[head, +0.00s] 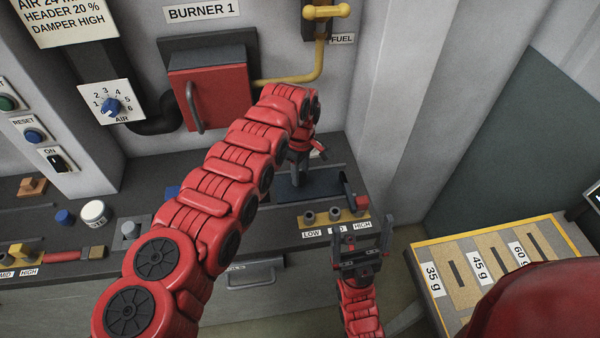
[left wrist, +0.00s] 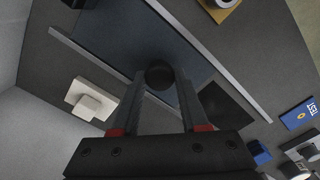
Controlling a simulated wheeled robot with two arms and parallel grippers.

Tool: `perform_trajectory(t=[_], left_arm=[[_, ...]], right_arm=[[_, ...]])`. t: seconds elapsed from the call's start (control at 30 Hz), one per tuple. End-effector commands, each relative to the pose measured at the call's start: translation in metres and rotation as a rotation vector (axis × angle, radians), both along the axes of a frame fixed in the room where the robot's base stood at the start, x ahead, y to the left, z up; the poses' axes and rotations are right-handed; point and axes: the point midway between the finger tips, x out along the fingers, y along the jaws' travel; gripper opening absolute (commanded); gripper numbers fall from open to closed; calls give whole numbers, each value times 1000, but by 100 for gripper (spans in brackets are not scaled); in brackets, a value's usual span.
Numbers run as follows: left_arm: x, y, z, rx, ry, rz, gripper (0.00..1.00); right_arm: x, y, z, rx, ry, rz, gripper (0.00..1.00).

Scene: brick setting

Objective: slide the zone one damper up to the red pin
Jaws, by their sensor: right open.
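The zone one damper is a dark blue-grey plate (head: 312,187) between two grey rails, also in the left wrist view (left wrist: 125,32). Its round dark knob (left wrist: 160,74) sits between my left fingertips, which look closed against both sides. My left gripper (head: 298,170) points down over the plate, partly hidden by my arm; it also shows in the left wrist view (left wrist: 161,82). The red pin (head: 361,202) stands at the HIGH end of a yellow strip, right of two grey pins. My right gripper (head: 362,230) is open and empty in front of this strip.
A yellow-edged board (head: 428,300) with weight slots lies at the lower right. A burner with a red door (head: 215,95) is behind the bench. A white switch block (left wrist: 90,100) is beside the rail.

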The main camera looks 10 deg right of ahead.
Motion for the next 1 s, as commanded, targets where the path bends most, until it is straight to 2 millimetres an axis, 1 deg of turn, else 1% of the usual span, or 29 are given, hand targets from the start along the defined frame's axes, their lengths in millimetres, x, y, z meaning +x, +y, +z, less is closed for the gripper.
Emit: perform_trajectory(t=[0.03, 0.1, 0.17, 0.43, 0.57, 0.67, 0.77, 1.0], left_arm=[[0, 0, 0, 1, 1, 0, 51], [0, 0, 0, 1, 1, 0, 64], [0, 0, 0, 1, 1, 0, 74], [0, 0, 0, 1, 1, 0, 74], [1, 0, 7, -1, -2, -1, 74], [2, 1, 21, -1, -4, 1, 74], [2, 1, 41, 1, -4, 1, 74], [1, -2, 107, -2, -6, -1, 74]], right_arm=[[0, 0, 0, 0, 0, 0, 100], [0, 0, 0, 0, 0, 0, 100], [0, 0, 0, 0, 0, 0, 100], [0, 0, 0, 0, 0, 0, 100], [0, 0, -2, 0, 0, 0, 100], [0, 0, -4, 0, 0, 0, 100], [0, 0, -12, 0, 0, 0, 100], [0, 0, -31, 0, 0, 0, 100]])
